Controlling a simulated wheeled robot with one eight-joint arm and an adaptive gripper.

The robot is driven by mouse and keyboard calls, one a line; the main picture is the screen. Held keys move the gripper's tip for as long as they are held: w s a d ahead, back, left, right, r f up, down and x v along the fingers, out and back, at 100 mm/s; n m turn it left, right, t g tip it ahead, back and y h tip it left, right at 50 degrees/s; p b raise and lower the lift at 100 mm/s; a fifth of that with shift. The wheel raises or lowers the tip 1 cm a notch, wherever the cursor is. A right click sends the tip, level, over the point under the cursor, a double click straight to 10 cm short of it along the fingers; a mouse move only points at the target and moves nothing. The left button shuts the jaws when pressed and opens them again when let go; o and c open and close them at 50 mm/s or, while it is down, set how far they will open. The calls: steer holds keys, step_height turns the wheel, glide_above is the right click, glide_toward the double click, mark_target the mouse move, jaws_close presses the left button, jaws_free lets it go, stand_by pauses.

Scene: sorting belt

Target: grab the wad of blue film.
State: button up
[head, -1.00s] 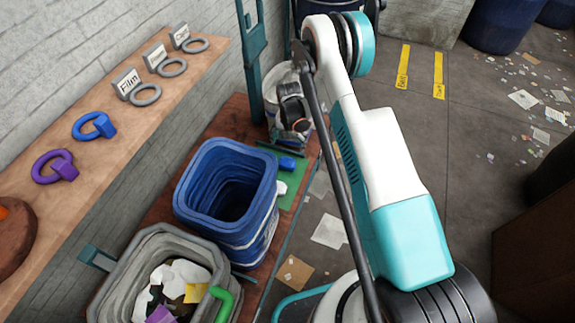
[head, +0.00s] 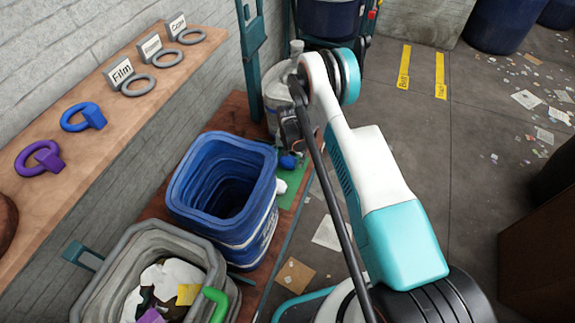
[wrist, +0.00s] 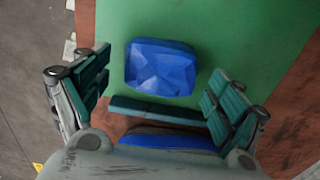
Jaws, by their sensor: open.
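The wad of blue film (wrist: 160,67) is a faceted blue lump lying on a green mat (wrist: 225,35). In the head view a small part of the wad (head: 287,161) shows just below my gripper (head: 290,130), beside the blue bin. In the wrist view my gripper (wrist: 158,98) is open, with its two ribbed teal fingers apart on the left and right. The wad lies between and slightly beyond them, with clear green on both sides. I see no finger touching it.
A blue bin (head: 187,205) stands close beside the mat, with a grey bin (head: 92,287) holding scraps in front of it. A clear jug (head: 290,62) stands behind my gripper. A ledge (head: 110,118) on the left bears rings and label cards.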

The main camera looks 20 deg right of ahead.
steer(key=shift+f, duration=0.75)
steer(key=shift+c, duration=0.2)
steer(key=c, duration=0.7)
steer(key=shift+c, duration=0.2)
steer(key=shift+r, duration=0.2)
